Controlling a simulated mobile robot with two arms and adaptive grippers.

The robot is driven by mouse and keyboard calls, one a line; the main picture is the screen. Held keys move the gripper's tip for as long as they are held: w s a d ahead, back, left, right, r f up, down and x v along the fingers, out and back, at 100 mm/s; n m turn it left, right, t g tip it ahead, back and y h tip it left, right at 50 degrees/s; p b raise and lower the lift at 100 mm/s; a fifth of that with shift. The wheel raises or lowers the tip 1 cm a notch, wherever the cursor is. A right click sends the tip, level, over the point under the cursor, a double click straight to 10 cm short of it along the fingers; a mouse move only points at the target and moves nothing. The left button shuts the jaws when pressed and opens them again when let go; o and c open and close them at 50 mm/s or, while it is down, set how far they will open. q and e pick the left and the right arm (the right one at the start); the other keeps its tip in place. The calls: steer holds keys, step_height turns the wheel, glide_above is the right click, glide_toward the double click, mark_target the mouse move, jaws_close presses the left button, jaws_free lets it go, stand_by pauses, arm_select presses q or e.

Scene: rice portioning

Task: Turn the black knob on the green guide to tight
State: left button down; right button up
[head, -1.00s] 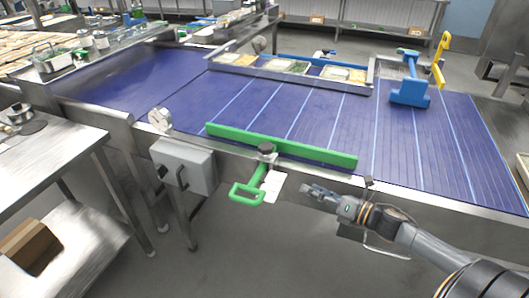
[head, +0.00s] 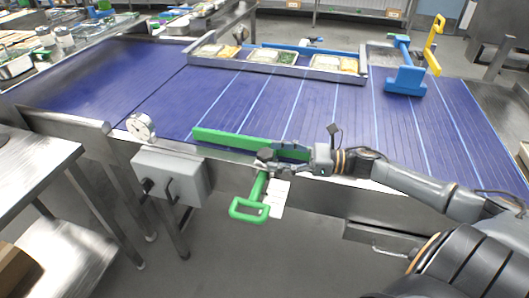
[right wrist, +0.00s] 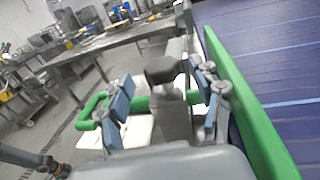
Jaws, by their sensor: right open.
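The green guide (head: 222,138) lies along the near edge of the blue conveyor in the head view; its bar also shows in the right wrist view (right wrist: 247,107). Its green handle (head: 249,209) hangs out over the front edge. The black knob (head: 265,155) sits on the mount at the belt edge, partly hidden by my right gripper in the head view. In the right wrist view the knob (right wrist: 162,69) stands between the fingers. My right gripper (right wrist: 160,95) is open around the knob, with no clear contact. My left gripper is not in view.
A grey control box (head: 172,177) and a round dial (head: 141,126) stand left of the guide. A blue stand (head: 405,80) and a metal tray rail (head: 277,69) with food trays are farther back. The middle of the belt is clear.

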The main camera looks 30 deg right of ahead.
mark_target(265, 152)
steer(key=shift+x, duration=1.2)
steer(key=shift+w+a, duration=0.35)
steer(key=shift+w, duration=0.1)
steer(key=shift+f, duration=0.1)
steer(key=shift+c, duration=0.2)
steer(key=c, duration=1.1)
arm_select(q)
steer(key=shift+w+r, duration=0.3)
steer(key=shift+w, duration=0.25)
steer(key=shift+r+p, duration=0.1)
steer(key=shift+p, duration=0.25)
